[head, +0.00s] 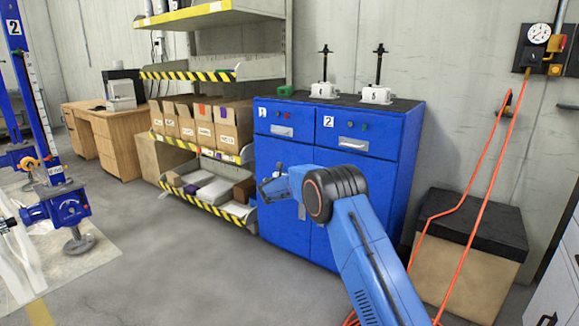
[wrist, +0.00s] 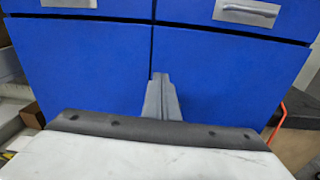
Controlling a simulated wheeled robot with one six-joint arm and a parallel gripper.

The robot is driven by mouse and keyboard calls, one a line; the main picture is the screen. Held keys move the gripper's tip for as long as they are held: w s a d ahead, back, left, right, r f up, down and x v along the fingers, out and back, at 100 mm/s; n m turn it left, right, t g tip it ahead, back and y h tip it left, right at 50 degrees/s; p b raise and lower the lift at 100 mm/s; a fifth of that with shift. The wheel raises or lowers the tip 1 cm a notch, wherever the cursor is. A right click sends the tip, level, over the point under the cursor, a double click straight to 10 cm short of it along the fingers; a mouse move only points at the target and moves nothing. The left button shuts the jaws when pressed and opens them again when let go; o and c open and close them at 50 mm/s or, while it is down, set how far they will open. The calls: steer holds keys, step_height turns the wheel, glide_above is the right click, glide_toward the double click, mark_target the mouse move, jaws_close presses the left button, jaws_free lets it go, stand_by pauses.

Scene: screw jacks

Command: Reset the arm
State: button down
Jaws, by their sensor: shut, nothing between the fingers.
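My blue arm (head: 365,245) reaches up from the lower right in the head view and bends at a dark joint. My gripper (head: 264,190) is at its left end, in front of the blue cabinet (head: 385,185). In the wrist view, my gripper (wrist: 160,78) shows as grey fingers shut together with nothing between them. They point toward the seam between the two lower cabinet doors. I cannot tell the exact gap to the doors. Two white screw jacks (head: 323,90) (head: 376,95) with upright dark spindles stand on the cabinet top.
A shelf with cardboard boxes (head: 226,128) stands left of the cabinet. A black-topped box (head: 470,235) and an orange hose (head: 478,205) are to the right. A blue jack stand (head: 70,208) is at far left. The grey floor (head: 180,275) in front is clear.

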steer(key=s+d+r+m+g, duration=0.5)
steer(key=s+d+r+m, duration=0.45)
steer(key=s+d, duration=0.6)
steer(key=s+d+r+m+g+y, duration=0.1)
steer(key=s+d+r+m+g, duration=0.2)
steer(key=s, duration=0.8)
steer(key=s+d+r+m, duration=0.3)
steer(key=s+d, duration=0.2)
steer(key=s, duration=0.6)
steer(key=s+d+m+g+y, duration=0.2)
steer(key=s+m, duration=0.1)
steer(key=s, duration=1)
steer(key=s+a+f+m+y, duration=0.2)
steer(key=s+f+m, duration=0.1)
steer(key=s, duration=0.8)
steer(key=s+a+f+m+y, duration=0.2)
steer(key=s+f, duration=0.3)
steer(key=s, duration=0.5)
steer(key=s+a+f+m+y, duration=0.2)
steer(key=s+f+m, duration=0.2)
steer(key=s, duration=0.7)
steer(key=shift+s+a+m+y, duration=0.2)
steer(key=shift+s+m+y, duration=0.2)
steer(key=shift+m, duration=0.15)
steer(key=shift+r, duration=0.1)
